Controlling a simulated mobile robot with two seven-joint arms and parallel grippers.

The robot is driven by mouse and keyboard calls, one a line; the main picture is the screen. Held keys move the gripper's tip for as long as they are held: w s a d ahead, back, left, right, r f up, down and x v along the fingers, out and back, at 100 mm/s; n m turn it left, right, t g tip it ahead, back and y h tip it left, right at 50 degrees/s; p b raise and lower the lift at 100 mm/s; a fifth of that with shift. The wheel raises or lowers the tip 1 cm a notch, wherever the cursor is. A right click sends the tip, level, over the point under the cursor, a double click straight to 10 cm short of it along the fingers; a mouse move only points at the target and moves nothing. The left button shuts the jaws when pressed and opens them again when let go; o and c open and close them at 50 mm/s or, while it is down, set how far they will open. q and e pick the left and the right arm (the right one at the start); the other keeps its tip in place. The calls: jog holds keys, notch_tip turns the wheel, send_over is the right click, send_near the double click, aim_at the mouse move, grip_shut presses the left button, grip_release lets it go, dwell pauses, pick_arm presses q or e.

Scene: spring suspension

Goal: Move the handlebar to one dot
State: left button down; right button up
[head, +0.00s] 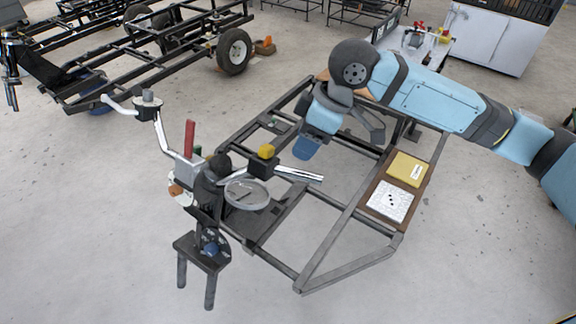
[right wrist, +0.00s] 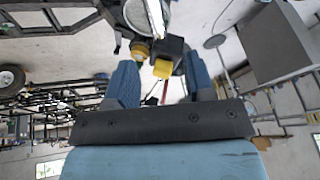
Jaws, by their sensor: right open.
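The handlebar (head: 300,174) is a bent silver tube on a dark post. Its right end points towards my right gripper, and its left part rises to a bent end beside a small round fitting. A black block with a yellow knob (head: 266,151) sits by its right part. My right gripper (head: 313,138) is open, above and right of the handlebar's right end, and appears empty. In the right wrist view, the yellow knob (right wrist: 162,69) shows beyond and between the blue fingers, with the silver bar (right wrist: 155,18) above it. A white card with black dots (head: 390,201) lies on the frame. I cannot make out a single-dot mark.
A black metal frame (head: 350,272) surrounds the post's right side. A brown board (head: 397,219) on it carries the card and a yellow box (head: 408,169). A red upright lever (head: 190,138) stands by the post. A trailer (head: 100,60) is behind. Floor at lower left is clear.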

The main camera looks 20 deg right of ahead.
aim_at(289, 168)
jog(key=x, duration=0.8)
jog(key=shift+w+f, duration=0.1)
jog(key=shift+f, duration=0.2)
